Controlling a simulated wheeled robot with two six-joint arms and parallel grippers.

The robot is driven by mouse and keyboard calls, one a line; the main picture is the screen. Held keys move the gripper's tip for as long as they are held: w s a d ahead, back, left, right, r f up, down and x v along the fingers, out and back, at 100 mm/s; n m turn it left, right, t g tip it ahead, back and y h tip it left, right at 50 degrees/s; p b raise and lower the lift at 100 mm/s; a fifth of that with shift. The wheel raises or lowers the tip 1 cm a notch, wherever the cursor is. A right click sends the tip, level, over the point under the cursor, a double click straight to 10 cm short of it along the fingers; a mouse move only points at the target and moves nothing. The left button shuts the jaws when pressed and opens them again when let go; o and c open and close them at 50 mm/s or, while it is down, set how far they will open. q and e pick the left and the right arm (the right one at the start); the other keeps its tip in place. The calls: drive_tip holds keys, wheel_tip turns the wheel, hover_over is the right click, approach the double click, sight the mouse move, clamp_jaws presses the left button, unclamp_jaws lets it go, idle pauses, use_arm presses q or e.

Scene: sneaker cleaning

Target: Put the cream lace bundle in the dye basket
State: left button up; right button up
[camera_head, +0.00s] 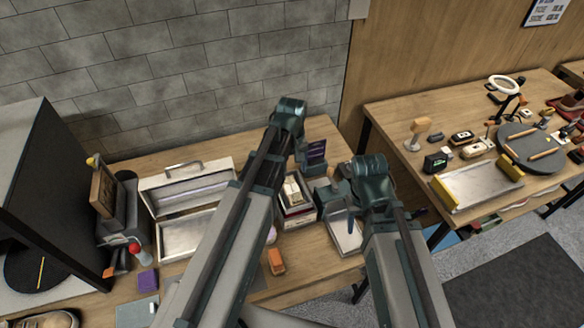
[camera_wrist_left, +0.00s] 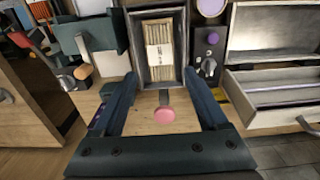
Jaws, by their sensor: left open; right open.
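A cream-tan bundle with a white band (camera_wrist_left: 158,45) lies inside a grey open-topped box (camera_wrist_left: 183,60) in the left wrist view. It looks like the lace bundle, but I cannot tell for sure, nor whether this box is the dye basket. The box also shows between my arms in the head view (camera_head: 284,212). My left gripper (camera_wrist_left: 160,85) is open and empty at the box's near edge in the wrist view, its fingers apart on either side. In the head view its own arm mostly hides it.
An open white toolbox (camera_head: 182,187) stands left of the box. A pink round thing (camera_wrist_left: 165,115) lies between my left fingers in the wrist view. A shallow tray (camera_head: 346,238) lies by my right gripper, and an orange block (camera_head: 276,262) lies nearer me.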

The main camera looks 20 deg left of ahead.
use_arm(q)
drive_tip(key=s+d+r+m+y+p, duration=0.1)
drive_tip(key=s+d+r+m, duration=0.1)
drive_tip(key=s+d+m, duration=0.8)
drive_tip(key=s, duration=0.4)
drive_tip(key=shift+s+d+r+m, duration=0.2)
drive_tip(key=shift+d+r+m, duration=0.1)
drive_tip(key=shift+r, duration=0.1)
use_arm(e)
wheel_tip(320, 180, up, 3)
drive_tip(key=shift+f, duration=0.15)
use_arm(q)
drive_tip(key=shift+f, duration=0.1)
use_arm(e)
drive_tip(key=shift+f, duration=0.1)
use_arm(q)
wheel_tip(320, 180, down, 9)
drive_tip(key=b, duration=0.9)
drive_tip(key=shift+f, duration=0.15)
use_arm(e)
wheel_tip(320, 180, down, 9)
drive_tip(key=shift+f, duration=0.15)
